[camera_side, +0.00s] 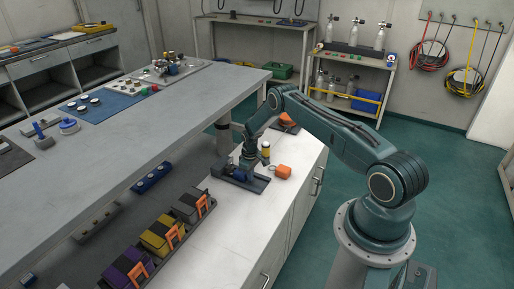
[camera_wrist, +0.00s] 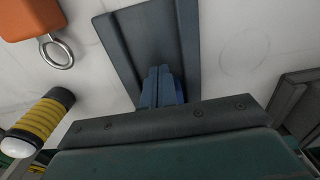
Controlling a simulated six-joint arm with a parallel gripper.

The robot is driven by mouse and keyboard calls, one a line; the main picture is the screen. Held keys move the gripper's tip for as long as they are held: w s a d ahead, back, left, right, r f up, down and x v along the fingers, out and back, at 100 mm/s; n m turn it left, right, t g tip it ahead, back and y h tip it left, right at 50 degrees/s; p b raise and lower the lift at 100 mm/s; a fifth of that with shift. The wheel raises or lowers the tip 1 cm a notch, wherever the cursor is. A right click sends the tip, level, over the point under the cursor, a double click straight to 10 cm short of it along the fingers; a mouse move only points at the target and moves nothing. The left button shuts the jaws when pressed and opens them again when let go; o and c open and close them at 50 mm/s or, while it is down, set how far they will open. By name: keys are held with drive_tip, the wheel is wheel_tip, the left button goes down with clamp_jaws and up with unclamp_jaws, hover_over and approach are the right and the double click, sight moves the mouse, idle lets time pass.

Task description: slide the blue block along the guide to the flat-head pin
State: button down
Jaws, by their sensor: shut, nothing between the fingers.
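The dark guide (camera_side: 256,184) lies on the white counter in the side view, and its channel (camera_wrist: 125,45) fills the upper middle of the wrist view. The blue block (camera_side: 239,176) sits in the guide, small in the side view. In the wrist view a strip of the blue block (camera_wrist: 180,92) shows beside my fingers, which hide the rest. My gripper (camera_side: 247,172) points down over the guide, close to the block, with its fingers (camera_wrist: 158,86) shut together and empty. Whether they touch the block I cannot tell. I cannot make out the flat-head pin in either view.
An orange tag (camera_side: 283,171) with a metal ring (camera_wrist: 57,52) lies beside the guide. A yellow-and-black cylinder (camera_side: 265,151) stands close by and also shows in the wrist view (camera_wrist: 45,118). Several pouches (camera_side: 158,235) stand in a rack at the left.

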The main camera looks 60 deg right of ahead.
drive_tip(key=shift+s, duration=1.7)
wheel_tip(320, 180, up, 10)
